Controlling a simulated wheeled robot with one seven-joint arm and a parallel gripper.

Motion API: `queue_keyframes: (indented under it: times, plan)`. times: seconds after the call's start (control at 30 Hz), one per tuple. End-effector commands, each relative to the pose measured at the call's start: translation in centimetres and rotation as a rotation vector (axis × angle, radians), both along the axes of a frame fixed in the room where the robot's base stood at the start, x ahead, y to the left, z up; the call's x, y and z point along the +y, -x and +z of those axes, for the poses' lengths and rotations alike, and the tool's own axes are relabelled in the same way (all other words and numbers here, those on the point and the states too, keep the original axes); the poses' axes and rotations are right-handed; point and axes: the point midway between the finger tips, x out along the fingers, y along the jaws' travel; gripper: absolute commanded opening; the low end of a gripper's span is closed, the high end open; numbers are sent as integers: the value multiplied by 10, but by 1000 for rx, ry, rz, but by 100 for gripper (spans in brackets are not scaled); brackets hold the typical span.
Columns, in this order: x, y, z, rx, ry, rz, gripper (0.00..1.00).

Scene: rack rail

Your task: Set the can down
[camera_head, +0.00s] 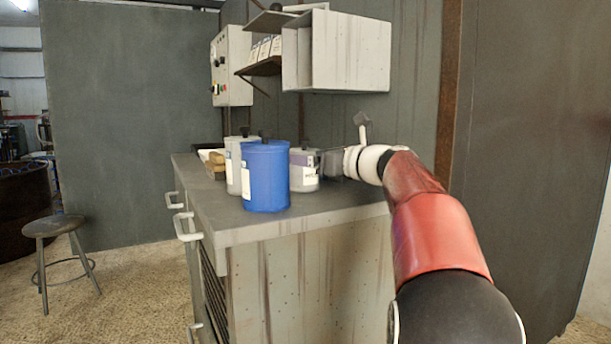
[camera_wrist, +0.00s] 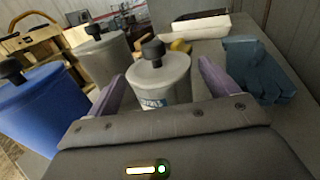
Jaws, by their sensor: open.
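A small grey can (camera_head: 305,175) with a label and a dark knob on its lid stands upright on the grey bench top (camera_head: 235,220), partly hidden behind a blue can in the head view. In the wrist view the same grey can (camera_wrist: 160,82) is between the two purple fingers of my gripper (camera_wrist: 162,70). The fingers are open, one on each side of it, with a visible gap at the right finger. In the head view my gripper (camera_head: 328,164) reaches in from the right at the can's side.
A blue can (camera_head: 265,178) and a taller pale grey can (camera_head: 233,165) stand close on the left. Blue gloves (camera_wrist: 255,70) lie to the right in the wrist view. A white box (camera_wrist: 203,26) is behind. A wall cabinet (camera_head: 345,50) hangs above the bench.

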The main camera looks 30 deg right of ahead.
Motion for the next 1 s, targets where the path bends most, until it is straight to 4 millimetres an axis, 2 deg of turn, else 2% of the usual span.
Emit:
queue_keyframes:
  times: [0.13, 0.4, 0.8, 0.87, 1.0]
  plan:
    - [7, -15, 0, 0, 1, 0, 86]
    - [8, -17, 0, 0, 1, -1, 85]
    - [7, -16, 0, 0, 1, -1, 32]
    - [8, -16, 1, -2, 1, -1, 27]
    - [8, -16, 1, -2, 1, -1, 27]
